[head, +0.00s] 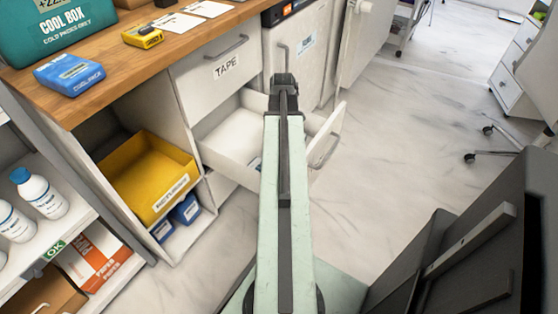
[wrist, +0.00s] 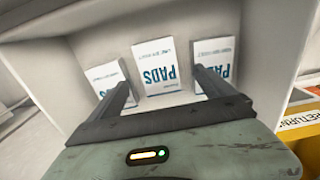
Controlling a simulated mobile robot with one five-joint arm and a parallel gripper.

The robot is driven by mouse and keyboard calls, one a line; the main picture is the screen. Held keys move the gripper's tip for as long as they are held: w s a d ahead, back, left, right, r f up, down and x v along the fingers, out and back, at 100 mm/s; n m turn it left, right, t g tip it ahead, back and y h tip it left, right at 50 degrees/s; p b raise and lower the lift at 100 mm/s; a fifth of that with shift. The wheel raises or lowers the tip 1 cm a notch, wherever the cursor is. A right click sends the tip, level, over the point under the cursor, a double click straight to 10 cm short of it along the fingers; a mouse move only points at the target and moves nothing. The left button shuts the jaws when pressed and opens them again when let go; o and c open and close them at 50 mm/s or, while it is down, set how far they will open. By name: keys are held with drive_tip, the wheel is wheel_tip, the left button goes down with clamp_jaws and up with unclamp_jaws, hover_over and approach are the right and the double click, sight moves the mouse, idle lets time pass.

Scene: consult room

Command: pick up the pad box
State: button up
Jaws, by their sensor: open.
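Three white pad boxes with blue "PADS" lettering stand in the open drawer in the wrist view: a left one (wrist: 106,76), a middle one (wrist: 163,66) and a right one (wrist: 216,58). My gripper (wrist: 163,80) is open and empty, its two fingers pointing into the drawer. The fingers overlap the left and right boxes in the picture, with the middle box showing between them. I cannot tell whether they touch any box. In the head view my arm hides most of the open drawer (head: 228,138); a small blue-and-white edge shows beside the arm.
A closed drawer labelled "TAPE" (head: 225,68) sits above the open one. A yellow bin (head: 150,175) is on the left, below the wooden counter (head: 130,65). White bottles (head: 38,190) stand on a shelf at the left.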

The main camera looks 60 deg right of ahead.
drive_tip(key=f+b, duration=0.7)
drive_tip(key=f, duration=0.1)
drive_tip(key=shift+w+d+b, duration=0.15)
drive_tip(key=shift+d+b, duration=0.1)
drive_tip(key=shift+b, duration=0.1)
drive_tip(key=shift+r, duration=0.2)
drive_tip(key=c, duration=1.4)
